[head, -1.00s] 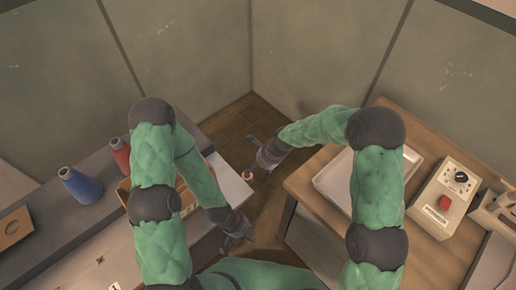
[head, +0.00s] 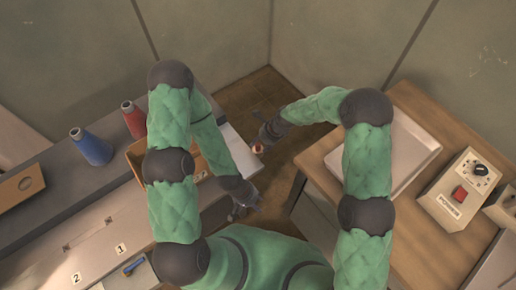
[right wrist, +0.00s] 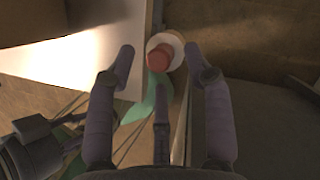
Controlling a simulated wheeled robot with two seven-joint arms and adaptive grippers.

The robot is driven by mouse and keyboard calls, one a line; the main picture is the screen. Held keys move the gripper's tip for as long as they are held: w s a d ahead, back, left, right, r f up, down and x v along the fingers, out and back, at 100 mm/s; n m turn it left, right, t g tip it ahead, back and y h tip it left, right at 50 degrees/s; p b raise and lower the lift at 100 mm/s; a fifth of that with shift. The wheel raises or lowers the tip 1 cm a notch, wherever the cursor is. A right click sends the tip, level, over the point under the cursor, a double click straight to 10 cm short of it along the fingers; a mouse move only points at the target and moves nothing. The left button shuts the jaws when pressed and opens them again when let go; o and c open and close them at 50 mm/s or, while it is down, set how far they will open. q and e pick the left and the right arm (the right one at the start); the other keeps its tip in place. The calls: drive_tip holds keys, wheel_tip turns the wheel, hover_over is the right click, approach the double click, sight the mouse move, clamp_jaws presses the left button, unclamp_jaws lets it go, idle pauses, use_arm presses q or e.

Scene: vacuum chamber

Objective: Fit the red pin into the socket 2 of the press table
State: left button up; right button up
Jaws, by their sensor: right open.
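A red piece with a pale collar, likely the red pin (right wrist: 160,57), shows between and beyond the fingertips of my right gripper (right wrist: 158,62) in the right wrist view. It looks clear of both fingers; what bears it is unclear. In the head view it is a small red and white spot (head: 257,149) beside my right gripper (head: 262,143), which is open. My left gripper (head: 240,208) hangs lower, near the left table's edge; its jaws are too small to read. The press table (head: 92,242) at lower left carries labels 1 (head: 121,249) and 2 (head: 76,278), with small dark sockets behind them.
A blue bottle (head: 93,148), a red bottle (head: 133,121) and a wooden box (head: 133,160) stand on the left counter. A pale tray (head: 408,153) and a control box with a red button (head: 459,194) are on the right table. A floor gap lies between the tables.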

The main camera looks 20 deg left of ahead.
drive_tip(key=shift+x, duration=0.75)
clamp_jaws()
drive_tip(key=shift+r, duration=0.15)
